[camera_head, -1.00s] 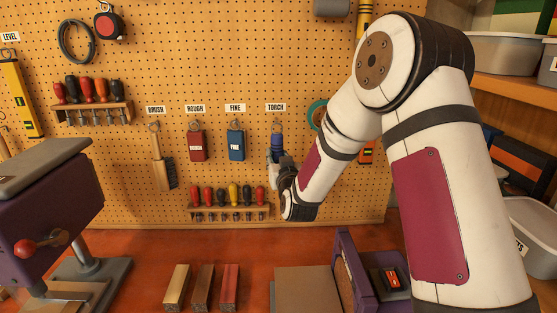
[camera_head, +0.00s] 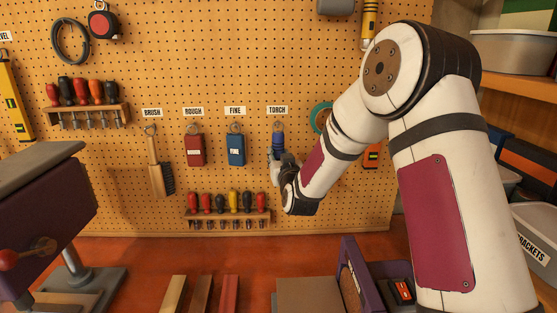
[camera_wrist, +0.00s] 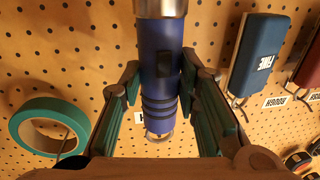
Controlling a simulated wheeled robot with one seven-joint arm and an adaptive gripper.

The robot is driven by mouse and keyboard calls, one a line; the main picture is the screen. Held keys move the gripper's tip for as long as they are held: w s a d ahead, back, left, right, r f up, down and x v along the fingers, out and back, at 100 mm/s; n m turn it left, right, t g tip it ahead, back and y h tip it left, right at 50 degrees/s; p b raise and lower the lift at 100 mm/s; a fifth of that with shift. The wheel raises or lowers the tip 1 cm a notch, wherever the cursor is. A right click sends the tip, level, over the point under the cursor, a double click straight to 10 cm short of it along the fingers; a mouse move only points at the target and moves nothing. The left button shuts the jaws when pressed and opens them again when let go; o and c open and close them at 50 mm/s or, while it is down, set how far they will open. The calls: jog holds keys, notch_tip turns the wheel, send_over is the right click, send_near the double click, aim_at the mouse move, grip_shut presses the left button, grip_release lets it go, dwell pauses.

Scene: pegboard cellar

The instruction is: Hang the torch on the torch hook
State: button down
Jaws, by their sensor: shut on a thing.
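The torch (camera_head: 277,144) has a blue body and stands upright against the pegboard, just below the TORCH label (camera_head: 277,110). My gripper (camera_head: 279,158) is shut on it from the front. In the wrist view, which looks upside down, the blue torch body (camera_wrist: 160,60) lies between the two green-padded fingers (camera_wrist: 166,98). A small metal ring (camera_wrist: 159,137) shows at its tail end, close to the board. The torch hook is mostly hidden behind the torch end, and I cannot tell whether the ring is around it.
To the left hang the blue FINE block (camera_head: 236,150), the red ROUGH block (camera_head: 195,150) and the brush (camera_head: 159,165). A screwdriver rack (camera_head: 230,216) is below. Green tape (camera_head: 320,117) hangs close on the right. A purple vise (camera_head: 40,205) stands on the bench.

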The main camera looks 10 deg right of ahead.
jog(key=shift+w+d+b, duration=0.15)
jog(key=shift+w+b, duration=0.25)
jog(key=shift+w, duration=0.4)
jog(key=shift+w+d+f+b, duration=0.1)
jog(key=shift+w+f+b, duration=0.25)
jog(key=shift+w, duration=0.25)
jog(key=c, duration=1.1)
grip_release()
jog(key=shift+f, duration=0.1)
